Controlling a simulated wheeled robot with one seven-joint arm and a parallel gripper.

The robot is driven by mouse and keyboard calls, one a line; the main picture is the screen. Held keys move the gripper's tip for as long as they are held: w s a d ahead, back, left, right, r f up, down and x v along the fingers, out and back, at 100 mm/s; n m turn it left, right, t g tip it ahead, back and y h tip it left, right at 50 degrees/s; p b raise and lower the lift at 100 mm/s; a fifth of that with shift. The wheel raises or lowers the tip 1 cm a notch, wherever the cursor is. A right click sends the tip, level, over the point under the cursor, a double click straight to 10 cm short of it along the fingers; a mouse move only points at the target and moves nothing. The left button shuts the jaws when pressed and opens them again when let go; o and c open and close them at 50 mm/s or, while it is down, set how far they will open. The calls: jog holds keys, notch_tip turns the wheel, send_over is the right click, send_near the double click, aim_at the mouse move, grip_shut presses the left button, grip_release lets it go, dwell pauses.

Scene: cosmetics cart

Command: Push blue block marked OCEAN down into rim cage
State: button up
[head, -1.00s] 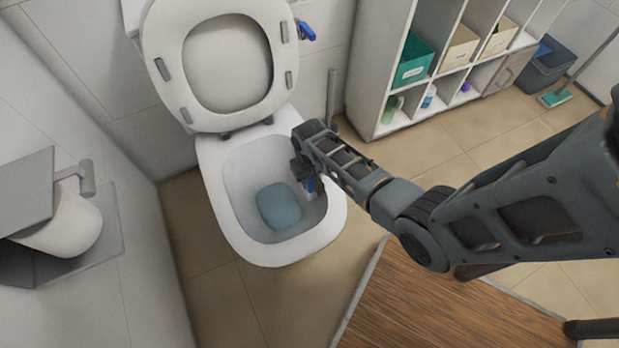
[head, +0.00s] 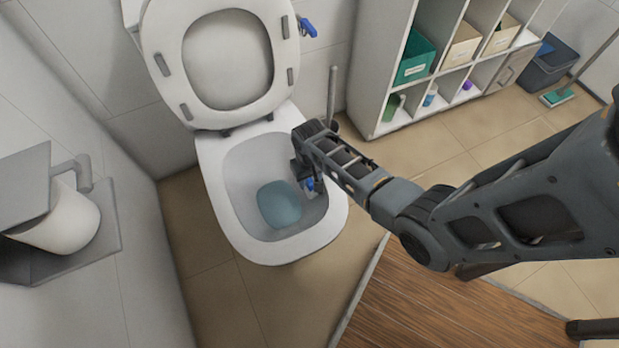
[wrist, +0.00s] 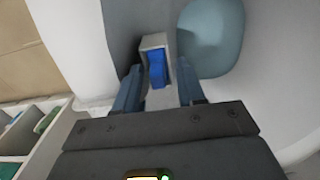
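The blue block (wrist: 157,70) sits in the opening of the pale rim cage (wrist: 154,41) in the wrist view, with part of it showing above the cage walls. Any OCEAN marking is not readable. My gripper (wrist: 160,84) has its two fingers apart, one on each side of the block and cage, with a gap visible between them. In the head view my gripper (head: 304,178) reaches down inside the right side of the toilet bowl (head: 243,232).
Blue-grey water (head: 279,205) lies in the bowl. The toilet seat (head: 163,68) is raised. A toilet brush (head: 332,95) stands behind the bowl to the right. A white shelf (head: 374,95) stands at the back right, and a paper holder (head: 112,225) is on the left wall.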

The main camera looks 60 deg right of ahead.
aim_at(309, 180)
jog(key=shift+s+d, duration=0.15)
jog(key=shift+d, duration=0.1)
notch_tip(309, 180, up, 8)
jog(key=p, duration=0.2)
jog(key=shift+a+f+p, duration=0.1)
jog(key=shift+a+p, duration=0.05)
jog(key=shift+p, duration=0.15)
jog(key=shift+a, duration=0.1)
